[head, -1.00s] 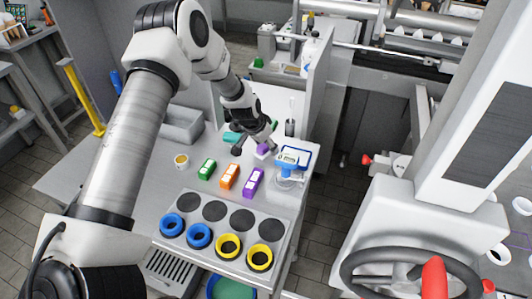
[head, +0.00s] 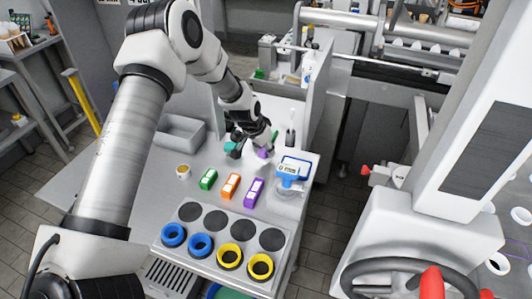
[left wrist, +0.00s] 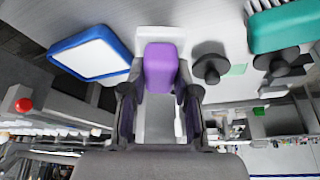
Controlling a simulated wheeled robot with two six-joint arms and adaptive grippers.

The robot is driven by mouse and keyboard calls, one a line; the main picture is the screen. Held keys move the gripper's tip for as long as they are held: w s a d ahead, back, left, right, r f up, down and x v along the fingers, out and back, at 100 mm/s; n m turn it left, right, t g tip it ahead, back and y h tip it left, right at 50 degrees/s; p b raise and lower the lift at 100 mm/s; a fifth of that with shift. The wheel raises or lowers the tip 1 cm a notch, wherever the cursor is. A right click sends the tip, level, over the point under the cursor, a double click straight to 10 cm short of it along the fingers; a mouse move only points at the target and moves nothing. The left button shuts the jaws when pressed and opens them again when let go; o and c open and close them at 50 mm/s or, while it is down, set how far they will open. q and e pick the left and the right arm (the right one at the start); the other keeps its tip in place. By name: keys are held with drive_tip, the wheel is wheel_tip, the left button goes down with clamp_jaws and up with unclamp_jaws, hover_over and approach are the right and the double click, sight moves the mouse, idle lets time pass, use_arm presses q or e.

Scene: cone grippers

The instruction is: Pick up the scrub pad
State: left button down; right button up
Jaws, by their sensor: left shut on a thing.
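The scrub pad (head: 263,154) looks like a small purple block with a pale part beside it, at the back of the grey table. In the left wrist view the purple pad (left wrist: 160,67) sits between the two dark fingers. My left gripper (head: 257,148) comes down on it from above and is shut on it; the finger contact is partly hidden in the head view. The left gripper's fingers (left wrist: 159,95) show on both sides of the pad in the left wrist view. My right gripper is not in view.
A blue-and-white device (head: 293,167) stands close to the right of the pad. A teal brush (left wrist: 285,27) lies on the other side. Green (head: 208,179), orange (head: 231,186) and purple (head: 253,192) boxes stand in front, before a grey tray with blue and yellow rings.

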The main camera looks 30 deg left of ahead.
sight(265, 154)
use_arm(q)
drive_tip(key=s+r+p, duration=0.1)
drive_tip(key=s+d+p, duration=0.1)
drive_tip(key=s, duration=0.1)
drive_tip(key=shift+r, duration=0.4)
drive_tip(key=s+p, duration=0.1)
drive_tip(key=p, duration=0.2)
drive_tip(key=s+p, duration=0.1)
drive_tip(key=p, duration=0.2)
drive_tip(key=s+p, duration=0.2)
drive_tip(key=p, duration=0.1)
drive_tip(key=shift+d+r+p, duration=0.35)
drive_tip(key=shift+d+r, duration=0.05)
drive_tip(key=s, duration=0.2)
drive_tip(key=s+d, duration=0.1)
drive_tip(key=s, duration=0.2)
drive_tip(key=s+d, duration=0.1)
drive_tip(key=s, duration=0.2)
drive_tip(key=shift+s+f+b, duration=0.1)
drive_tip(key=shift+f+b, duration=0.15)
drive_tip(key=shift+b, duration=0.1)
drive_tip(key=shift+s+d, duration=0.1)
drive_tip(key=shift+s, duration=0.1)
drive_tip(key=c, duration=1.4)
unclamp_jaws()
drive_tip(key=c, duration=0.5)
